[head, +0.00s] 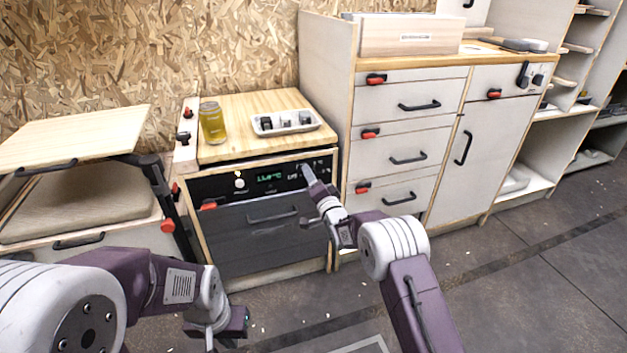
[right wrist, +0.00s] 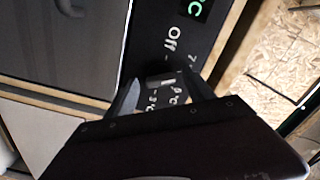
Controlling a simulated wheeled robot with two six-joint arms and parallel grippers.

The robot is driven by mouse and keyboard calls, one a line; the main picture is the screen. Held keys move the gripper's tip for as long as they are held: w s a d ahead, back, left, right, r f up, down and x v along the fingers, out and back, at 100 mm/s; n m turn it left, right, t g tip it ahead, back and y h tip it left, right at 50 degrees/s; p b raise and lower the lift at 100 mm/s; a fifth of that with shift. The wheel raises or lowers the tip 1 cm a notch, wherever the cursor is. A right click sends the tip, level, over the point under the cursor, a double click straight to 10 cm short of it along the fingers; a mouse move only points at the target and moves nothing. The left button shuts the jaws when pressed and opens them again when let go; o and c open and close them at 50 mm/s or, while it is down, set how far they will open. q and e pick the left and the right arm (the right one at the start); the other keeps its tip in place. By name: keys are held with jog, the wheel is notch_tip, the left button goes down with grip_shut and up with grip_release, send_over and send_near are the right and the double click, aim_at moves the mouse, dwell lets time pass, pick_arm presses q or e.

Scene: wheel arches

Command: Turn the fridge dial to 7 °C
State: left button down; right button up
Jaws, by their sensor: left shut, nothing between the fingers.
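The fridge (head: 255,238) is a dark-fronted drawer unit in a wooden cabinet, with a black control panel and a green lit display (head: 270,177) that ends in °C. Its digits are too small to read surely. In the right wrist view, the dark fridge dial (right wrist: 160,76) sits among white marks, including Off, 7 and -3 °C. My right gripper (head: 306,170) is at the panel's right end. Its fingers (right wrist: 165,88) are apart on either side of the dial; contact cannot be told. My left gripper (head: 236,326) is shut and empty, low in front of the fridge.
A white drawer cabinet (head: 408,122) adjoins on the right. A raised wooden lid (head: 75,137) is on the left. The floor at right is mostly clear.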

jog(key=b+v, duration=0.8)
jog(key=v, duration=0.1)
